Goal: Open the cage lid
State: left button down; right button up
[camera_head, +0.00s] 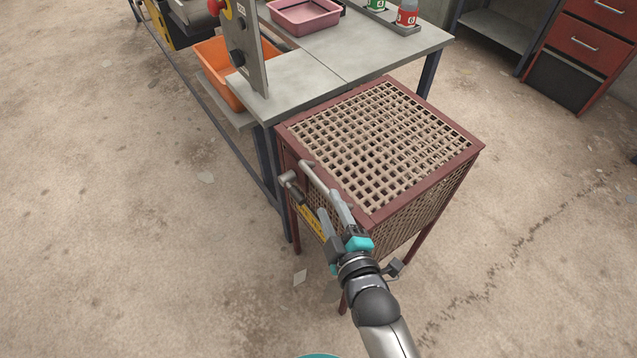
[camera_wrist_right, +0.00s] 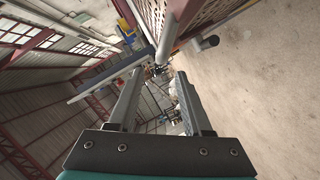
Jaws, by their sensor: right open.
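The cage (camera_head: 300,150) is a red-brown framed box on legs, and its lattice lid (camera_head: 400,140) lies flat and closed on top. A light grey handle bar (camera_head: 314,175) runs along the lid's left edge; it also shows in the right wrist view (camera_wrist_right: 180,27). My right gripper (camera_head: 328,202) is open at the near end of this bar. In the wrist view its fingers (camera_wrist_right: 160,78) are apart, with the bar's end just beyond the tips. I cannot tell whether they touch it. My left gripper is not in view.
A grey workbench (camera_head: 345,50) adjoins the cage's far side, bearing a pink tray (camera_head: 303,14) and an upright grey panel (camera_head: 247,45). An orange bin (camera_head: 215,70) sits below. A grey cylindrical part (camera_head: 288,177) juts from the cage's left side.

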aim_at(322, 190)
jog(key=b+x, duration=0.2)
jog(key=x, duration=0.6)
jog(key=shift+w+f, duration=0.1)
jog(key=shift+w, duration=0.1)
grip_shut()
dwell(1.2)
